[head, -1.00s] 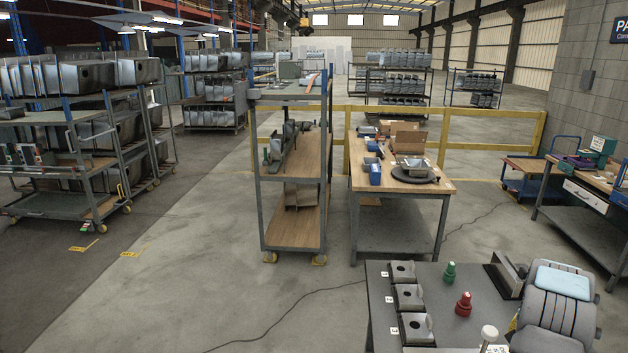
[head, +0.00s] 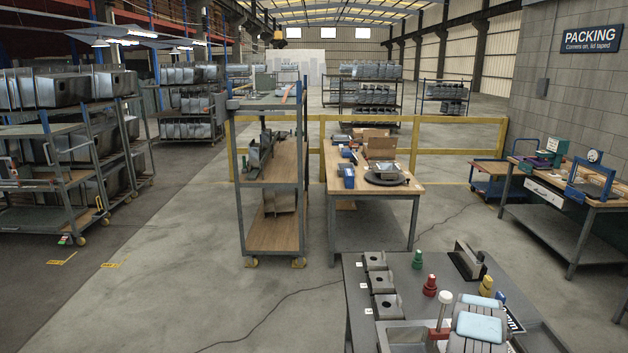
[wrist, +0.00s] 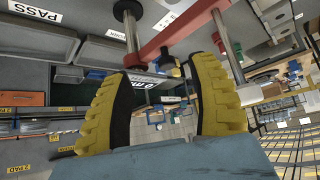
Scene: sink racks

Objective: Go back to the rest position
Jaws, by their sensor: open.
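My gripper (wrist: 167,70) shows in the wrist view as two yellow, black-lined ribbed fingers standing well apart. It is open, and nothing is held between them. Past the fingers are a red bar (wrist: 180,32) and a metal post, apart from them as far as I can tell. In the head view my arm, grey with light blue pads, shows at the bottom right over the dark bench (head: 358,325). My gripper cannot be made out in the head view.
The bench holds grey slotted blocks (head: 382,283), green (head: 417,259) and red (head: 430,285) pieces, and a white-knobbed post (head: 445,298). Behind stand a shelf cart (head: 272,180), a wooden-topped table (head: 400,191) and a yellow rail (head: 460,152).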

